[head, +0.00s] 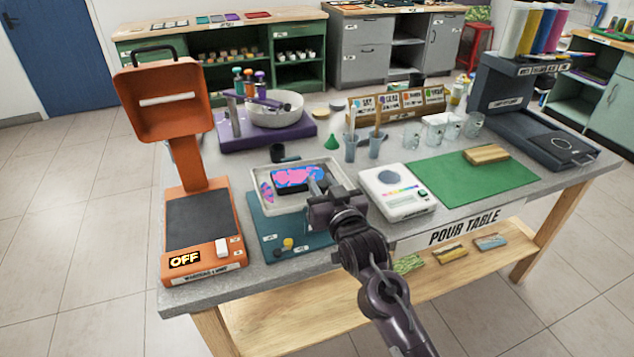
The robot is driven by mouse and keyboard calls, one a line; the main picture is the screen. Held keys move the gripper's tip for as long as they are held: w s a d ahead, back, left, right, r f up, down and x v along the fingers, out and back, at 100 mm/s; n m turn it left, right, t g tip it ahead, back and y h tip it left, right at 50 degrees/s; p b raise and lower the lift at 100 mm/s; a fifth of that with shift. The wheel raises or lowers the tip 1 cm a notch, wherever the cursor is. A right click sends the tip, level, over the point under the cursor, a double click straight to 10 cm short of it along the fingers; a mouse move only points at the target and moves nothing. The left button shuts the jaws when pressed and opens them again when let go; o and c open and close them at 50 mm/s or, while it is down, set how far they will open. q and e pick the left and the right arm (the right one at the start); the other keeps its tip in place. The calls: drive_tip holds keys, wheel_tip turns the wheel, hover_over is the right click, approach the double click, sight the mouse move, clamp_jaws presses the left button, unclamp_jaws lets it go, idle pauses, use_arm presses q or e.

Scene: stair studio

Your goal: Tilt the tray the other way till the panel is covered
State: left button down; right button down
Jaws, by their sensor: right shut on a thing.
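The pale shallow tray (331,164) lies on the teal mat at the middle front of the table. A dark panel (277,190) sits in it, with pink and blue paint (292,177) over much of its top; dark shows along its near edge. More pink paint (267,191) lies in the tray left of the panel. My right gripper (316,184) is shut at the tray's near right side and hides that rim and part of the panel's right end. I cannot tell how far the tray is tilted. My left gripper is not in view.
An orange warming lamp (203,221) reading OFF stands left. A white scale (398,192) and green mat (470,180) are to the right. Cups (350,147) stand behind. The teal mat (260,228) carries small pots (288,243) near the front. The purple stand (232,143) is behind left.

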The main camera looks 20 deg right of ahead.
drive_tip(key=shift+d+f+m+p, duration=0.2)
drive_tip(key=shift+d+m+p, duration=0.5)
drive_tip(key=shift+d+m, duration=0.6)
drive_tip(key=shift+f+m, duration=0.1)
drive_tip(key=shift+m, duration=0.3)
drive_tip(key=c, duration=1.2)
unclamp_jaws()
drive_tip(key=s+b, duration=0.1)
drive_tip(key=s, duration=0.6)
drive_tip(key=shift+s+d, duration=0.1)
drive_tip(key=shift+s, duration=0.25)
